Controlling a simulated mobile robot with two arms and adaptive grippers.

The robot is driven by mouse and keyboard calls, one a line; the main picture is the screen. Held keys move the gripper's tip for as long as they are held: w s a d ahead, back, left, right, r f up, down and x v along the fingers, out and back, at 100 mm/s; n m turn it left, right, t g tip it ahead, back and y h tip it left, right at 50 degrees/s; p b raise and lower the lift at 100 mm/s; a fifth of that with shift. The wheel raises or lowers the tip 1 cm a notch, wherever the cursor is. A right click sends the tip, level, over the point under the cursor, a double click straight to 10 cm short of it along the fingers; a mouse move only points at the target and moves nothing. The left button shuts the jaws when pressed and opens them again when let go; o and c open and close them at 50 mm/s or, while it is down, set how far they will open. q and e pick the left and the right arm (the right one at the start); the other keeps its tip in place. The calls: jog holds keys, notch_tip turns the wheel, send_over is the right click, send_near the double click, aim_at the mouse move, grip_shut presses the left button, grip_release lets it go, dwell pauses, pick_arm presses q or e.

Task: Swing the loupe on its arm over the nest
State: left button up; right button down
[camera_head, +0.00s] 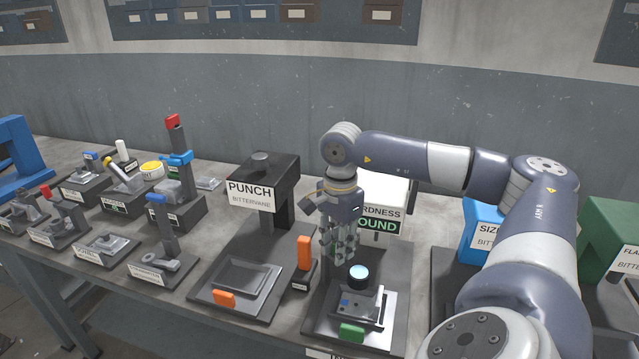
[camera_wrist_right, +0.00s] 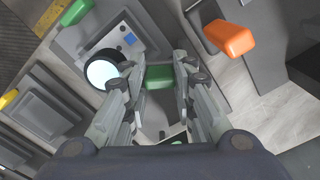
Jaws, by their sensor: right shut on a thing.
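The loupe, a round pale-blue lens in a dark ring (camera_head: 359,272), stands above the back of the hardness station. In the wrist view the loupe (camera_wrist_right: 101,73) lies beside the grey nest block, overlapping its edge. The nest block (camera_wrist_right: 118,30) carries a small blue piece; in the head view the nest (camera_head: 365,307) is in front of the lens. My right gripper (camera_head: 345,258) points down behind the loupe. In the wrist view my right gripper (camera_wrist_right: 160,72) is shut on a green grip (camera_wrist_right: 159,78). Its link to the loupe arm is hidden. My left gripper is not in view.
A green front tab (camera_head: 351,332) sits at the station's near edge. An orange upright handle (camera_head: 304,252) stands close on the left, beside the punch (camera_head: 262,190). A blue sizing device (camera_head: 483,222) is at the right, partly behind my arm.

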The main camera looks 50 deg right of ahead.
jog(key=shift+d+n, duration=0.15)
jog(key=shift+n, duration=0.15)
dwell(0.4)
jog(key=c, duration=1.3)
grip_release()
jog(key=shift+r, duration=5.95)
